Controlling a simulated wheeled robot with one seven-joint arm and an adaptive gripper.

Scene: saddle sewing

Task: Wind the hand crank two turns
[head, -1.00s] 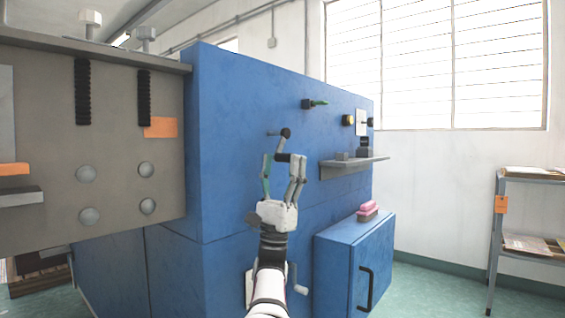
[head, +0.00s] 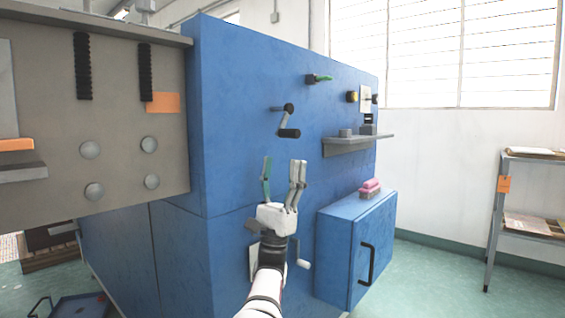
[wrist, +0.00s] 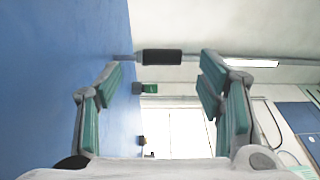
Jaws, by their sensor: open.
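The hand crank (head: 284,119) is on the blue machine's side panel in the head view. It has a dark hub at the top, a grey arm slanting down and a black grip (head: 290,133) at its lower end. My gripper (head: 282,163) is open and empty, fingers pointing up, just below the grip and apart from it. In the wrist view the black grip (wrist: 160,57) lies crosswise ahead, between the lines of my gripper's spread green-padded fingers (wrist: 160,62). The far side of the crank hub is hidden.
A blue cabinet (head: 335,255) with a pink-topped block (head: 370,186) stands lower right. A smaller white-handled crank (head: 303,264) sits low beside my arm.

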